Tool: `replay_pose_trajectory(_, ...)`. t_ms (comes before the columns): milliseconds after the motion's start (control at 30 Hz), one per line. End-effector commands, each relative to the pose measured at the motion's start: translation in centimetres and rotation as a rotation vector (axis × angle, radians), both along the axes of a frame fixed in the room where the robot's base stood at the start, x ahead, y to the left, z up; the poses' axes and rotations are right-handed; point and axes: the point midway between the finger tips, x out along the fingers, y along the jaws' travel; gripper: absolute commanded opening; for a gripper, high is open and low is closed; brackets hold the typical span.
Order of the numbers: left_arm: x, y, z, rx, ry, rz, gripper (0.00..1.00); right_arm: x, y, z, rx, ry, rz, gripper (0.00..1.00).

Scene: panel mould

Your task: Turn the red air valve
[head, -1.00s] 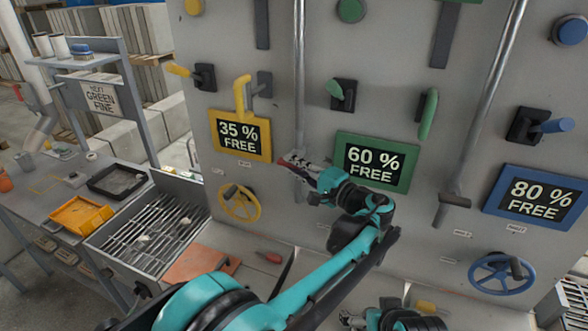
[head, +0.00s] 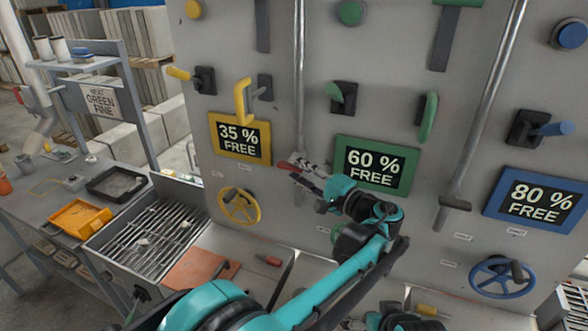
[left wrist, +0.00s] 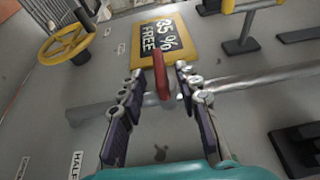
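The red air valve's handle (head: 289,167) sits on the vertical metal pipe, between the yellow 35 % sign and the green 60 % sign. In the left wrist view the red handle (left wrist: 161,76) points up the picture, between and beyond the fingertips. My left gripper (head: 312,176) is just right of and below the handle in the head view. In the left wrist view its fingers (left wrist: 160,72) are apart, with a gap visible on both sides of the handle. The valve's body is partly hidden by the fingers. My right gripper (head: 352,322) is at the bottom edge, mostly cut off.
A yellow handwheel (head: 239,206) is left of the valve and a blue handwheel (head: 503,278) far right. The green sign (head: 376,165) is close to my left gripper. A slatted metal bin (head: 150,235) and an orange tray (head: 80,217) are at the left.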

Motion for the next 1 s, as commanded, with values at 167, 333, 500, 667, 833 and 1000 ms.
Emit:
replay_pose_trajectory(167, -2.9, -3.0, -0.1, 0.0, 0.0, -0.004, 0.33, 0.0, 0.0, 0.0, 0.0, 0.0, 0.0, 1.0)
replay_pose_trajectory(333, -5.3, -5.3, -0.1, 0.0, 0.0, -0.003, 0.33, 0.0, 0.0, 0.0, 0.0, 0.0, 0.0, 1.0)
replay_pose_trajectory(500, -6.7, -6.7, -0.2, -0.001, 0.001, -0.001, 0.33, 0.0, 0.0, 0.0, 0.0, 0.0, 0.0, 1.0)
replay_pose_trajectory(667, -7.1, -7.1, -0.2, -0.001, 0.001, 0.0, 0.33, 0.0, 0.0, 0.0, 0.0, 0.0, 0.0, 1.0)
replay_pose_trajectory(833, -7.1, -7.1, -0.2, -0.001, 0.001, 0.0, 0.33, 0.0, 0.0, 0.0, 0.0, 0.0, 0.0, 1.0)
replay_pose_trajectory(1000, -7.1, -7.0, -0.2, -0.001, 0.001, 0.0, 0.33, 0.0, 0.0, 0.0, 0.0, 0.0, 0.0, 1.0)
